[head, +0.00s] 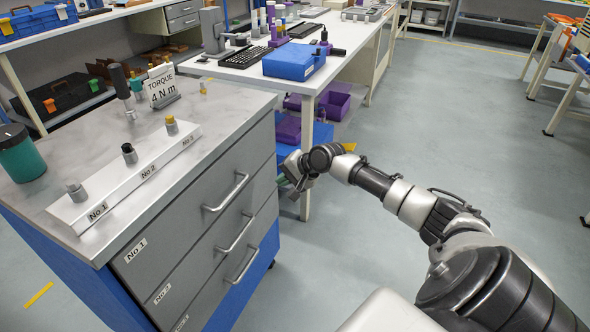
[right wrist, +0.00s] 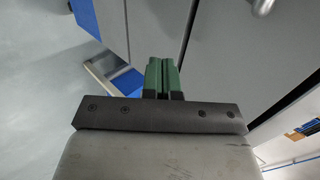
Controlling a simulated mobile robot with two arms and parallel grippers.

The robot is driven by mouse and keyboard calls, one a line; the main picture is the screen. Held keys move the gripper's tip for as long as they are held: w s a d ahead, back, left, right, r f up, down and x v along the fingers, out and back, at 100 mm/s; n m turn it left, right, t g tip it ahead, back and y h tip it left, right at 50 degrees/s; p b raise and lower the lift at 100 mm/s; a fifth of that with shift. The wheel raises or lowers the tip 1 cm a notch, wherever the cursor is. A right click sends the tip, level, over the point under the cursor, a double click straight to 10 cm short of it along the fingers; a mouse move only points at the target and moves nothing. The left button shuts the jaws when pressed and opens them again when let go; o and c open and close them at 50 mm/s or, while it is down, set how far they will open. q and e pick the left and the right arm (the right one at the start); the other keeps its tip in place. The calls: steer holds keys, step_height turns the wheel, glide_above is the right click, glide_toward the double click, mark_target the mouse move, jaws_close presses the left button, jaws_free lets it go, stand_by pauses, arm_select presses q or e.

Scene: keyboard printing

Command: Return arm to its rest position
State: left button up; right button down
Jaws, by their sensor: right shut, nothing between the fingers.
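My right arm reaches in from the lower right in the head view. Its gripper (head: 293,184) is beside the right end of the grey drawer cabinet (head: 190,215), below the level of its top. In the right wrist view the two green fingers of the right gripper (right wrist: 162,76) are together with nothing between them. The grey drawer fronts (right wrist: 215,60) lie beyond the fingertips. Whether the fingers touch the cabinet cannot be told. My left gripper is not in view.
The cabinet top holds a white rack (head: 130,180) with No.1 to No.3 sockets, a torque sign (head: 161,87) and a green jar (head: 20,153). A white workbench (head: 235,73) with a keyboard and a blue box (head: 294,62) stands behind.

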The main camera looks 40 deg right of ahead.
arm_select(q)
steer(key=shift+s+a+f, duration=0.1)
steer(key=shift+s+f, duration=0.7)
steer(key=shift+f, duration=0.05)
arm_select(e)
steer(key=shift+v, duration=1.8)
